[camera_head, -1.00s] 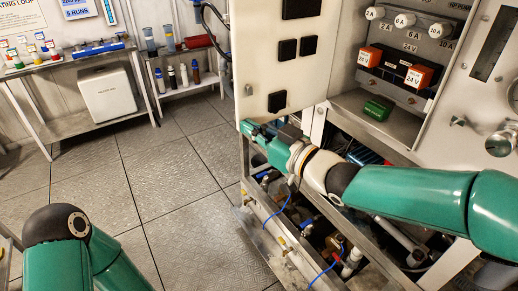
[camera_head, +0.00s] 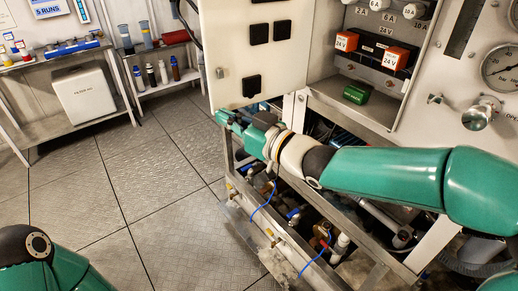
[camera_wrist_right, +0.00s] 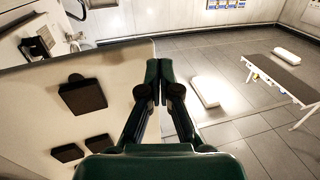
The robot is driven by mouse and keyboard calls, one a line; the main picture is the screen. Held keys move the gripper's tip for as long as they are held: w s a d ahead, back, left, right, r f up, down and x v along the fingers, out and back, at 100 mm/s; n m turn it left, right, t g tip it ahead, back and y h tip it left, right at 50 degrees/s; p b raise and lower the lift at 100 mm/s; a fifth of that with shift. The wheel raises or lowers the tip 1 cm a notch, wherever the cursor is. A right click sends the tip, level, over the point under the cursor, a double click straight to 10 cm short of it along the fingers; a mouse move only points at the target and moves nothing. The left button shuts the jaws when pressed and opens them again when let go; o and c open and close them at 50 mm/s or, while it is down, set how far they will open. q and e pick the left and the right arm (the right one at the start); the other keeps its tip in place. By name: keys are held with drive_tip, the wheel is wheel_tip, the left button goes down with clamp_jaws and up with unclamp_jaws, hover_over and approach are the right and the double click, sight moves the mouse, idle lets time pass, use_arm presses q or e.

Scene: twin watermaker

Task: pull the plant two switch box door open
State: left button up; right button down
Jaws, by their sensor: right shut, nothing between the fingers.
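The white switch box door (camera_head: 232,62) stands open, out to the left of its box, with black square parts on the face in view. My right gripper (camera_head: 222,117) is at the door's lower left corner in the head view. In the right wrist view it (camera_wrist_right: 158,68) is shut and empty, close beside the free edge of the door (camera_wrist_right: 120,75); I cannot tell whether it touches. Only part of my left arm shows, lower left; its gripper is out of view.
Below the box is an open metal frame (camera_head: 290,243) with pipes and blue wires. Shelves with bottles (camera_head: 163,72) and a white case (camera_head: 85,95) stand at the back left. A gauge (camera_head: 502,68) and valve (camera_head: 478,117) are at right. The tiled floor (camera_head: 165,190) is clear.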

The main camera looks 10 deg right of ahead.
drive_tip(key=s+d+b, duration=0.2)
drive_tip(key=s+d, duration=0.2)
drive_tip(key=s, duration=0.7)
drive_tip(key=w+d+f+m+g+h+p, duration=0.1)
drive_tip(key=d+f+m+g+h+p, duration=0.2)
drive_tip(key=f, duration=1.2)
drive_tip(key=d+f+m+g+h+p, duration=0.1)
drive_tip(key=f+m+g+h+p, duration=0.2)
drive_tip(key=f, duration=1.2)
drive_tip(key=s+d+f+m+g+h, duration=0.1)
drive_tip(key=s+f+m+g, duration=0.3)
drive_tip(key=s+f, duration=1.2)
drive_tip(key=s+g, duration=0.2)
drive_tip(key=g, duration=0.1)
drive_tip(key=shift+d+f+h+p, duration=0.15)
drive_tip(key=shift+d+h+p, duration=0.15)
drive_tip(key=shift+d+p, duration=0.1)
drive_tip(key=shift+a, duration=0.1)
